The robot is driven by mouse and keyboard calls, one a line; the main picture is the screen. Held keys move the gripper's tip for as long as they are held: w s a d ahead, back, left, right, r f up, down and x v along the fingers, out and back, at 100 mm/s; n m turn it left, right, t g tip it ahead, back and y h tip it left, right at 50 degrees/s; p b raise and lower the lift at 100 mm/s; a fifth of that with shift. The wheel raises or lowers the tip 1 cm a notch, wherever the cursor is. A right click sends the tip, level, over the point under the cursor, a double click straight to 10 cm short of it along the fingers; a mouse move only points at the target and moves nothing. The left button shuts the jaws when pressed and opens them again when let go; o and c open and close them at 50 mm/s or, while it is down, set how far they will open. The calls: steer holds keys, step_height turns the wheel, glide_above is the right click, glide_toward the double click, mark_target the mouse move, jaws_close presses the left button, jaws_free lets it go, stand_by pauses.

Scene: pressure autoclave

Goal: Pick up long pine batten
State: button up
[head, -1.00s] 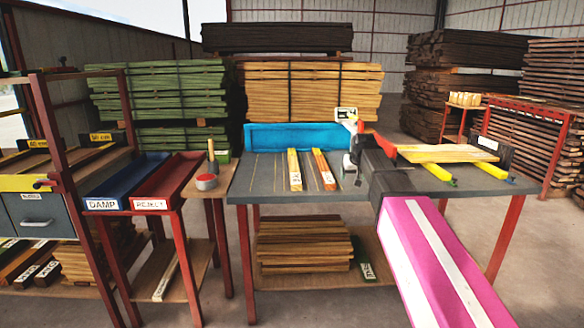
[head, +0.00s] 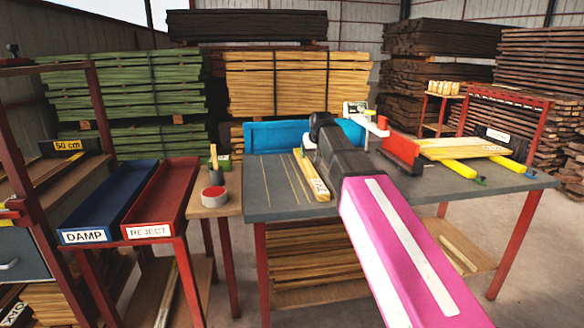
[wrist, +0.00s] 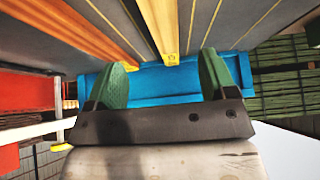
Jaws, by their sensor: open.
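A pale yellow batten (head: 312,178), which looks like the pine one, lies on the grey table (head: 262,205) with a label on its near end. My arm partly covers it in the head view. In the wrist view the yellow batten (wrist: 160,28) runs toward the gap between my fingers. My gripper (wrist: 165,78) is open and empty, its green fingers either side of the batten's line, apart from it. An orange batten (wrist: 95,28) lies beside it on the left in the wrist view; my arm hides it in the head view.
A blue panel (head: 265,137) stands along the table's back edge. A red block (head: 400,152) and yellow boards (head: 462,148) lie at the right. Blue and red trays, marked DAMP (head: 88,237) and REJECT (head: 150,231), stand at the left. The table's left part is clear.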

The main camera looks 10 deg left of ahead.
mark_target(308, 167)
steer(key=shift+w+a, duration=0.2)
steer(key=shift+a, duration=0.15)
steer(key=shift+w+a+f, duration=0.1)
steer(key=shift+w+f, duration=0.1)
steer(key=x, duration=1)
steer(key=shift+w, duration=0.25)
steer(key=c, duration=1.2)
steer(key=shift+c, duration=0.2)
